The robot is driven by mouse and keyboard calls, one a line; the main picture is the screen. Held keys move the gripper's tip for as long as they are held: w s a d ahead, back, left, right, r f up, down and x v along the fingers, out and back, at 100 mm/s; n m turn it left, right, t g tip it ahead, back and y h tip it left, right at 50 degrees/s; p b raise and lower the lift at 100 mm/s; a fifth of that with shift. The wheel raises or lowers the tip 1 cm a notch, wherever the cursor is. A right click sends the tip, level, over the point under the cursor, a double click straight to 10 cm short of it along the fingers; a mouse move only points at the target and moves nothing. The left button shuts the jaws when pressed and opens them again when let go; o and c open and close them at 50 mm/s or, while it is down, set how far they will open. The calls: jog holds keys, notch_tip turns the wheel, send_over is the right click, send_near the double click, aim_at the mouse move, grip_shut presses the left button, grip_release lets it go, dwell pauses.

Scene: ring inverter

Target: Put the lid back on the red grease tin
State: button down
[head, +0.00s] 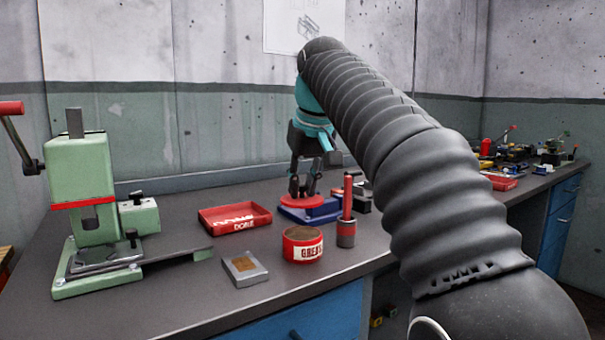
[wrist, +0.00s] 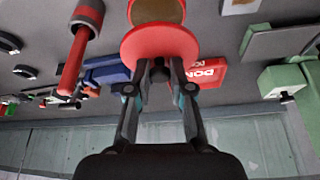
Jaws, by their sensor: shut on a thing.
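The red grease tin (head: 302,250) stands upright and open on the bench, with a white label and brown grease showing at its top. It also shows at the top edge of the wrist view (wrist: 140,4), partly cut off. My gripper (head: 303,188) points down behind the tin, farther from the head camera. It is shut on the red lid (wrist: 160,42), a flat round disc held by its middle. In the head view the lid (head: 308,201) appears apart from the tin; its exact height over the bench is hard to tell.
A grey tool with an upright red handle (head: 347,205) stands close right of the tin. A blue object (head: 322,214) lies behind. A red tray (head: 235,218) and grey block (head: 244,268) lie left, beyond them a green press (head: 92,190).

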jog(key=shift+w+f, duration=0.1)
jog(key=shift+w, duration=0.45)
jog(key=shift+s+f, duration=0.1)
jog(key=shift+f, duration=0.8)
jog(key=shift+f+b, duration=1.6)
jog(key=shift+f, duration=0.6)
jog(key=shift+s+r+p, duration=0.1)
jog(key=shift+p, duration=0.35)
jog(key=shift+f+p, duration=0.2)
jog(key=shift+p, duration=0.1)
dwell(0.4)
jog(key=shift+c, duration=2.4)
grip_release()
